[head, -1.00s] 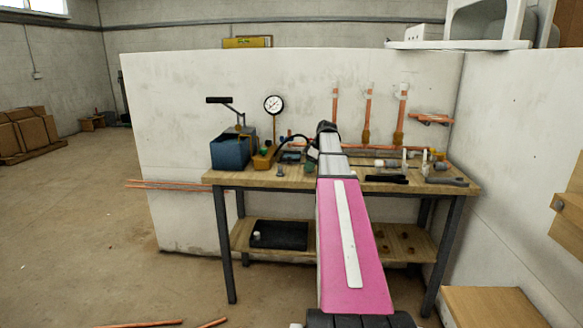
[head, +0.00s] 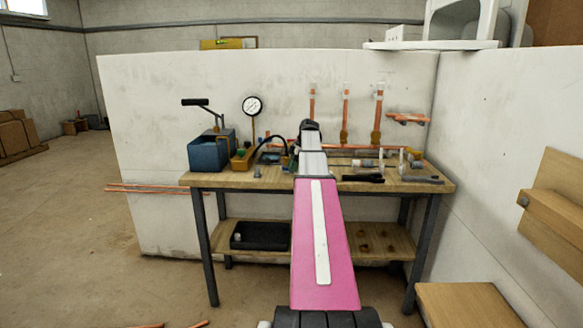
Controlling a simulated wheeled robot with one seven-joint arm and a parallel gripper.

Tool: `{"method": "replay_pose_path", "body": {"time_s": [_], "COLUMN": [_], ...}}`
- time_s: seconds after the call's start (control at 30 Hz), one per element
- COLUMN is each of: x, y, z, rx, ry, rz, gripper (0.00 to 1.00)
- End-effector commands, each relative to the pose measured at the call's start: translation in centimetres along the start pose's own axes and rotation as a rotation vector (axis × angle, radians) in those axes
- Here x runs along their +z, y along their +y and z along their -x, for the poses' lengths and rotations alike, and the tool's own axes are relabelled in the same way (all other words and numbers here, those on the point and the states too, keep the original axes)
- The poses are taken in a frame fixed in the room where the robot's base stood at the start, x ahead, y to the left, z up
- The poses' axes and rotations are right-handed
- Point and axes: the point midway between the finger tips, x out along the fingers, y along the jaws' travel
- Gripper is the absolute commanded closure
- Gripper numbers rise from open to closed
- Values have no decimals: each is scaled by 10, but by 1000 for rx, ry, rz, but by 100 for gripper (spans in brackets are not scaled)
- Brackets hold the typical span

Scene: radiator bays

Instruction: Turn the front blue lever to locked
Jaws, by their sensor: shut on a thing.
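My arm reaches forward over the workbench (head: 232,178). Its dark end joint (head: 310,126) is above the bench's back part, in front of the copper pipework (head: 350,148). My gripper's fingers are hidden behind the arm, so what they touch does not show. No blue lever can be made out clearly; the arm covers the middle of the bench. A black curved hose (head: 270,138) shows just left of the arm, with small fittings near it.
A blue box-shaped pump (head: 208,153) with a black handle and a round gauge (head: 252,105) stand on the bench's left. Black tools (head: 362,178) lie on the right. A pale wall (head: 170,100) closes the back. Floor is open at left.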

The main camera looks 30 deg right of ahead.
Motion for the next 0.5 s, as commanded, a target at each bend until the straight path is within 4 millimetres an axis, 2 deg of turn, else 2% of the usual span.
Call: {"method": "replay_pose_path", "body": {"time_s": [0.5], "x": [2], "y": [2], "z": [2], "rx": [-26], "ry": [2], "rz": [65], "gripper": [100]}}
